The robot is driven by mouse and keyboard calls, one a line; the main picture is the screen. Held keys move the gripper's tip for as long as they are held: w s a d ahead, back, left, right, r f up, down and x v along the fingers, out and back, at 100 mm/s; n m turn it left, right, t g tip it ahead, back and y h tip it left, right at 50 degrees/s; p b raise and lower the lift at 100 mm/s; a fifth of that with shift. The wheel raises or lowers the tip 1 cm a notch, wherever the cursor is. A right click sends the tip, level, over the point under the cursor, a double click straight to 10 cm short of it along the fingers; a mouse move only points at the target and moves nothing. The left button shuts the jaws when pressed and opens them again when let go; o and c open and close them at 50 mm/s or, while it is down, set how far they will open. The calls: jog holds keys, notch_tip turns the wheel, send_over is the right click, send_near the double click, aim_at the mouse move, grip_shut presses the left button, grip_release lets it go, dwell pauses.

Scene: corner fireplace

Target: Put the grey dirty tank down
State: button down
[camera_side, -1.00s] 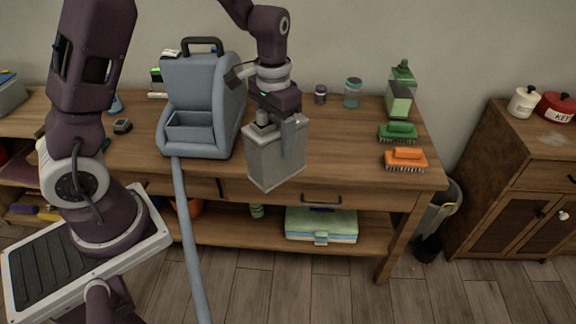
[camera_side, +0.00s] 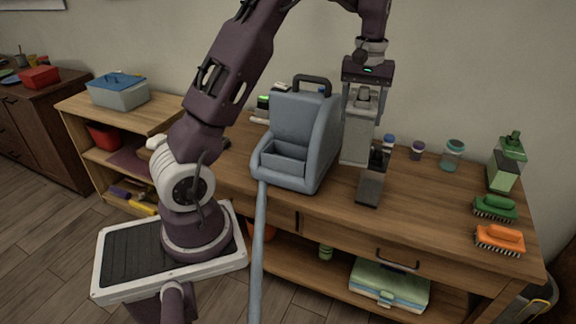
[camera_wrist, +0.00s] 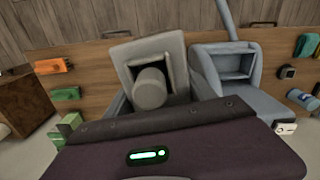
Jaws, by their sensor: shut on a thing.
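The grey tank (camera_side: 357,142) is upright in the side view, just right of the blue-grey cleaning machine (camera_side: 301,124) on the wooden table. My gripper (camera_side: 363,98) is above it, pointing down, with its fingers shut on the tank's upper part. The tank's base is at or very close to the tabletop; I cannot tell whether it touches. In the wrist view the tank (camera_wrist: 172,48) lies between the fingers, its round cap (camera_wrist: 150,88) facing the camera. The machine (camera_wrist: 222,75) is beside it there.
A dark and grey tool (camera_side: 371,187) stands in front of the tank. Jars (camera_side: 452,155), a green bottle (camera_side: 507,162), a green brush (camera_side: 494,208) and an orange brush (camera_side: 499,239) are at the right. The machine's hose (camera_side: 258,245) hangs over the front edge. Bare tabletop lies right of the tool.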

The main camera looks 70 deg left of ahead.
jog(key=a+r+n, duration=0.1)
jog(key=a, duration=0.1)
jog(key=a+r+n, duration=0.2)
jog(key=a, duration=0.1)
jog(key=shift+s+a+r, duration=0.1)
jog(key=shift+a+r, duration=0.2)
jog(key=shift+r, duration=0.1)
jog(key=s+a+r+n, duration=1)
jog(key=s+a+n, duration=0.1)
jog(key=a+n, duration=0.2)
jog(key=shift+s+a, duration=0.25)
jog(key=shift+f, duration=0.1)
